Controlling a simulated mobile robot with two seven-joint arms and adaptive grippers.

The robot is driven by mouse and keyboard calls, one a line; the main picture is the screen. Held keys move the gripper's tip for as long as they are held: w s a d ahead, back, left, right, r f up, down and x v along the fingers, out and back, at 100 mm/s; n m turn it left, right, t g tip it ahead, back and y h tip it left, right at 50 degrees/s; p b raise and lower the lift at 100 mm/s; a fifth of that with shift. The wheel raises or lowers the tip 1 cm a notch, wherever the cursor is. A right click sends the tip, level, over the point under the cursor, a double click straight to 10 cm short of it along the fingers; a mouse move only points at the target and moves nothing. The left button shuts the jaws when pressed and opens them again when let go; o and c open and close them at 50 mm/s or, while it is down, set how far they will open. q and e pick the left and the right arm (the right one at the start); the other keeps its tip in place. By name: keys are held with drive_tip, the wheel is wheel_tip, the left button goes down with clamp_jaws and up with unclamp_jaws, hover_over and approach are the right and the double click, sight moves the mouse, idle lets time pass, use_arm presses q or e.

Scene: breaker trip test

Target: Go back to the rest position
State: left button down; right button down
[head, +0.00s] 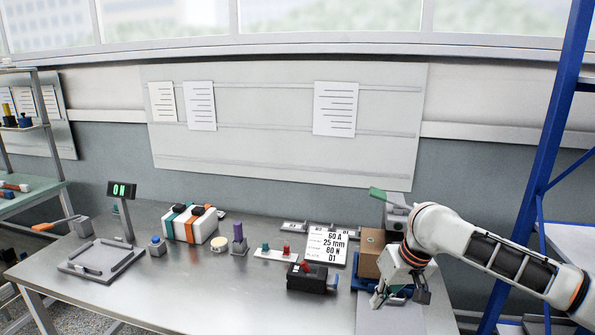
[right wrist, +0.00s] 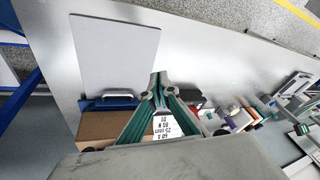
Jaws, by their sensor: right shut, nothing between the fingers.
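My right gripper (head: 385,295) points down at the right side of the metal bench (head: 230,285). It stands in front of a brown box (head: 371,252) on a blue base. In the right wrist view my gripper (right wrist: 160,78) has its green-sided fingers together with nothing held between them. The white arm reaches in from the right edge. My left gripper shows in neither view.
A black block with a red switch (head: 308,278) stands left of my right gripper. A printed card (head: 327,243) lies behind it. A grey plate (right wrist: 115,52) lies near the bench's front right edge. A blue rack post (head: 545,150) rises at right.

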drive_tip(key=s+a+f+n+t+y, duration=0.15)
drive_tip(key=s+a+f, duration=0.25)
drive_tip(key=a+f, duration=0.4)
drive_tip(key=s+a+f+t+y, duration=0.3)
drive_tip(key=s+a+f, duration=0.2)
drive_tip(key=f, duration=0.5)
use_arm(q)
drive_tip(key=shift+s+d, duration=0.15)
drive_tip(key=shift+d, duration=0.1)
use_arm(e)
drive_tip(key=s+d+f+t+h, duration=0.1)
drive_tip(key=s+d+f+h, duration=0.1)
drive_tip(key=s+d+f, duration=0.3)
drive_tip(key=s+d+f+t+h, duration=0.2)
drive_tip(key=s+d+f, duration=0.4)
drive_tip(key=s+d, duration=0.5)
drive_tip(key=s+h, duration=0.1)
drive_tip(key=s, duration=0.2)
drive_tip(key=shift+f, duration=0.2)
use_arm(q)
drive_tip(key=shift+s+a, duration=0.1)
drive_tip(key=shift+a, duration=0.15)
